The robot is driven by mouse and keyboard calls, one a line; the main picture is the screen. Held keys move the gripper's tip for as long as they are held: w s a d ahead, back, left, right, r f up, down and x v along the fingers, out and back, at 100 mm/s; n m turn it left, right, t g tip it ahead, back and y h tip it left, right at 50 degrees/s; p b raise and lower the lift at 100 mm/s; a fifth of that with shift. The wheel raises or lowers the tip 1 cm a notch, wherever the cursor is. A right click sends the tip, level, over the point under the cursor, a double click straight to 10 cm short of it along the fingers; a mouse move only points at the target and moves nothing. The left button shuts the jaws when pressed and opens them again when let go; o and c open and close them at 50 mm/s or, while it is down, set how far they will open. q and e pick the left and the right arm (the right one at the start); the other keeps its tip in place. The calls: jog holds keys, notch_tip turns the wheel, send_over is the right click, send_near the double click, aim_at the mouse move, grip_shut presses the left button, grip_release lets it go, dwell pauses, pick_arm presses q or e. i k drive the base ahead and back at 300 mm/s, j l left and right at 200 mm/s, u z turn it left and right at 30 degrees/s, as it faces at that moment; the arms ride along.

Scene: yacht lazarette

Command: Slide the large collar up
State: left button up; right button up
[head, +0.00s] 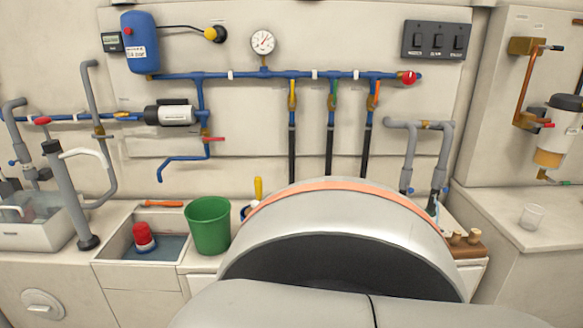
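No part that I can name for certain as the large collar shows. On the left, a grey upright pipe (67,195) has a dark ring (88,242) at its foot and a dark cap (51,147) at its top. At the right, grey bent pipes (443,150) come down the wall, joined by a brass-coloured fitting (424,125), with blue clamps (406,174) low on them. Neither of my grippers is in view. A large grey rounded part of mine with an orange band fills the lower middle and hides the counter behind it.
A green bucket (208,226) stands beside a sink (118,244) holding a red-topped object (143,235). A grey basin (30,232) is at far left. Blue pipework (270,75) with valves runs along the wall.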

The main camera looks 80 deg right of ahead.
aim_at(438, 176)
jog(key=z, duration=3.3)
